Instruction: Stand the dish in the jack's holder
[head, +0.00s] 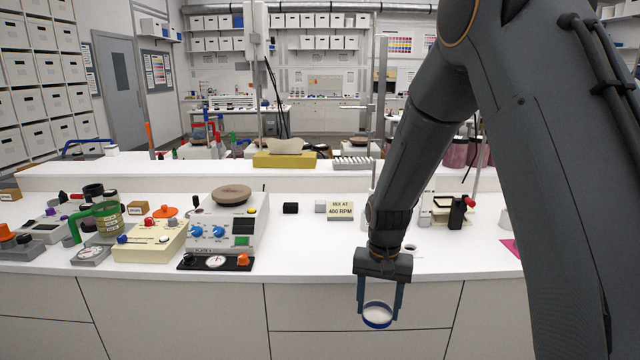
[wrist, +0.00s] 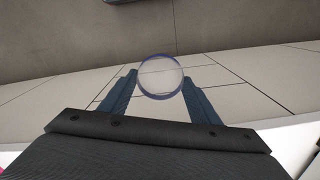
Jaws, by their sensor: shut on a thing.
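My gripper (head: 380,297) is shut on a round clear dish with a blue rim (head: 377,315). It holds the dish in front of the bench's front edge, over the cabinet doors. In the wrist view the dish (wrist: 160,76) sits between the two blue fingertips, with its round face toward the camera. A small cream and black device with a red knob (head: 462,213) stands on the bench right of my forearm. It may be the jack, but I cannot make out a holder on it.
The white bench (head: 300,262) has clear room left of my gripper. A hotplate-like device (head: 228,222), a cream control box (head: 150,240) and a small sign (head: 340,210) stand on it. A pink sheet (head: 512,247) lies at right. My arm hides part of the bench.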

